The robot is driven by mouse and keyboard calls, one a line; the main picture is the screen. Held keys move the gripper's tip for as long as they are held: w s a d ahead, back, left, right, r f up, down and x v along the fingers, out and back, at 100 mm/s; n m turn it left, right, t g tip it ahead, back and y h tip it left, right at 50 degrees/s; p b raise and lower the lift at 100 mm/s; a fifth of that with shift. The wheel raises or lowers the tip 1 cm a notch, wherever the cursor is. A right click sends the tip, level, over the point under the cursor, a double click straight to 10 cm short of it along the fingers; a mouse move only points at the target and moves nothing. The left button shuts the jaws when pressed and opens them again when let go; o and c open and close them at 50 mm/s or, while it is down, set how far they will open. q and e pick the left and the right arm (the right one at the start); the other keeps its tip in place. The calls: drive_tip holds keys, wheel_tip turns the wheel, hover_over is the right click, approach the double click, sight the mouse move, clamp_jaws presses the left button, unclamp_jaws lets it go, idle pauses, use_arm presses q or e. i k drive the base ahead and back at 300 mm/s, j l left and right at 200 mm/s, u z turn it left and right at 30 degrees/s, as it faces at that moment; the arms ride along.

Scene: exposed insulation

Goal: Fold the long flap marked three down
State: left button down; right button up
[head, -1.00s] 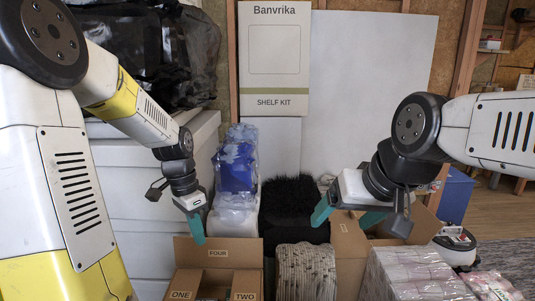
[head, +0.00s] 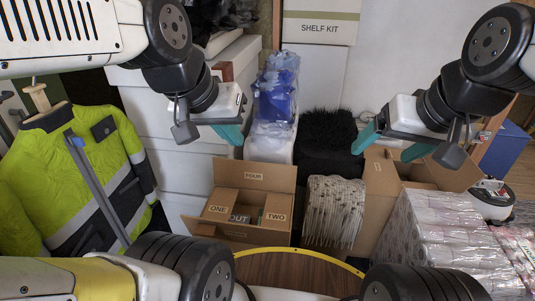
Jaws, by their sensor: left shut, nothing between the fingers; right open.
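An open brown cardboard box (head: 282,183) stands on the floor at the middle of the head view. Its far side carries the mark FOUR (head: 253,177). The flaps marked ONE (head: 217,209) and TWO (head: 276,217) are at its left and right, and the word OUT shows between them. A near long flap (head: 215,231) spreads along the front edge; I can read no THREE on it. My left gripper (head: 232,135) is shut and empty, in the air above and behind the box's far left side. My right gripper (head: 391,145) is open and empty, well right of the box.
A bundle of pale strands (head: 333,212) stands right of the box, with a second open carton (head: 383,178) beyond. Wrapped packs (head: 435,245) fill the right. Blue bags (head: 275,92) and a black furry item (head: 326,133) stand behind. A hi-vis jacket (head: 70,180) hangs left.

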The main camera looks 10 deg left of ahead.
sight(271, 236)
drive_tip(key=k+l+u, duration=0.35)
drive_tip(key=k+u, duration=0.3)
drive_tip(key=k, duration=0.2)
